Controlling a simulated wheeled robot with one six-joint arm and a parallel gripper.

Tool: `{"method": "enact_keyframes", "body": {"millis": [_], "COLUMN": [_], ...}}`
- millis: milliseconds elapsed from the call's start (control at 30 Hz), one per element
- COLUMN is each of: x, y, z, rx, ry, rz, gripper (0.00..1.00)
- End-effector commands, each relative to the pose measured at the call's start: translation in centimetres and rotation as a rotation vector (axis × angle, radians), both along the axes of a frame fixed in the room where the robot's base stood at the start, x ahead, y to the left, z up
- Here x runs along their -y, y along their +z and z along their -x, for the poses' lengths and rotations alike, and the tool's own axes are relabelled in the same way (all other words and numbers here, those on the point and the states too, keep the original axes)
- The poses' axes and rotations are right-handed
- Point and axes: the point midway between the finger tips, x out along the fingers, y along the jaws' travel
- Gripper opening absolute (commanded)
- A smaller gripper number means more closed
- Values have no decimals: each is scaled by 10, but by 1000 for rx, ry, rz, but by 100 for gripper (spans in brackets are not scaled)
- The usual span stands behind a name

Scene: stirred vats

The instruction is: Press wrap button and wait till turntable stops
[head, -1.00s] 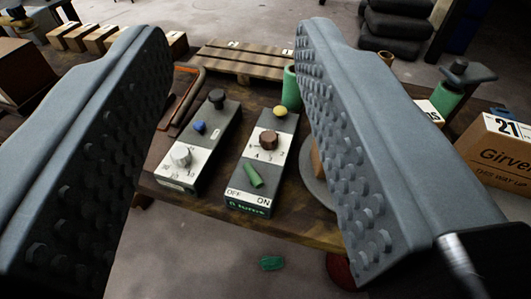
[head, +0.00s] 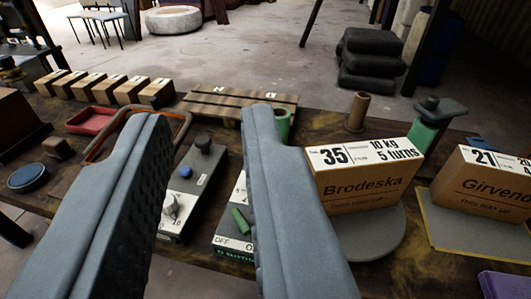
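My gripper (head: 206,114) is partly open, with its two grey fingers apart and nothing seen held between them. Between and beyond the fingers is a control box (head: 205,180) with a black knob (head: 203,144), a blue button (head: 185,173) and a silver dial (head: 169,205). A second control box (head: 226,236) with a green switch (head: 240,221) and OFF marking is largely hidden by the right finger. A grey round turntable (head: 385,242) bears a carton (head: 365,185) labelled Brodeska, 35, 10 kg, 5 turns. I cannot tell from this frame whether it turns.
Another carton (head: 490,183) marked 21 stands at right. Several small blocks (head: 130,90), a red tray (head: 92,120) and a blue disc (head: 28,177) lie at left. A wooden pallet (head: 235,104) and a brown cylinder (head: 357,110) stand at the back. A purple item (head: 503,284) is at lower right.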

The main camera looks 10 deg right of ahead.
Motion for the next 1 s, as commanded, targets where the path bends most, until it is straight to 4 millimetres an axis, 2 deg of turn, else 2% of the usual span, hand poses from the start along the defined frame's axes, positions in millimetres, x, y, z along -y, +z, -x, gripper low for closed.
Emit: {"method": "enact_keyframes", "body": {"millis": [33,100,1000], "x": [0,0,0], "y": [0,0,0], "z": [0,0,0], "rx": [0,0,0], "ry": [0,0,0], "rz": [0,0,0], "gripper": [13,0,0]}}
